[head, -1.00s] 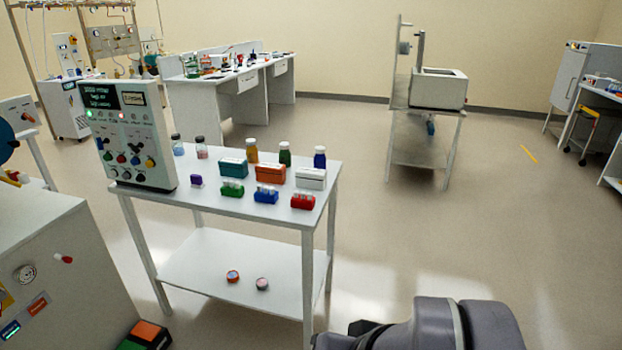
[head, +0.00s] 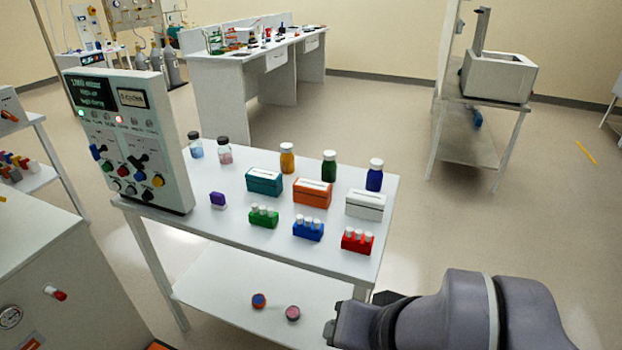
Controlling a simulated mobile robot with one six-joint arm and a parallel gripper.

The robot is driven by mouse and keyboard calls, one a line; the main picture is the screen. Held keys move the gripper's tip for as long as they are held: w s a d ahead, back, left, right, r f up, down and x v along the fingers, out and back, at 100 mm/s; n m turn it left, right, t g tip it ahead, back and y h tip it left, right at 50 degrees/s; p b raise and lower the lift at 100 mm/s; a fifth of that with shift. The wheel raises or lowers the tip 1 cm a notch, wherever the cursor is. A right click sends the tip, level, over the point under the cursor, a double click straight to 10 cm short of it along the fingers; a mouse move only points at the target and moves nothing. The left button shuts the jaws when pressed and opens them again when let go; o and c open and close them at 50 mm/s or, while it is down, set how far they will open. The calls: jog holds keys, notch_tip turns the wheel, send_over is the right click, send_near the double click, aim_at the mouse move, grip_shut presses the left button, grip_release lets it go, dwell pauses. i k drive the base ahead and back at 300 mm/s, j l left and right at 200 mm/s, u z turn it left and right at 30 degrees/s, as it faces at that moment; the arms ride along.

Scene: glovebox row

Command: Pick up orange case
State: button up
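The orange case (head: 312,194) sits on the top of the white table (head: 235,226), in the middle of a row of small boxes. A teal case (head: 264,182) stands to its left and a white case (head: 365,204) to its right. My arm shows at the bottom right of the head view, in front of the table's right front corner. A dark end part of it (head: 345,325) is at the picture's lower edge. Its fingers cannot be made out, and it is well apart from the orange case.
Green (head: 263,217), blue (head: 308,230) and red (head: 357,240) vial racks stand in front of the cases. Amber (head: 287,159), green (head: 329,167) and blue (head: 375,176) bottles stand behind. A control panel (head: 130,140) fills the table's left end.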

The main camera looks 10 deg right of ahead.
aim_at(317, 193)
jog(key=i+j+z, duration=0.25)
jog(key=i+j, duration=0.4)
jog(key=i+j+z, duration=0.2)
jog(key=i+j, duration=0.4)
jog(key=j, duration=0.2)
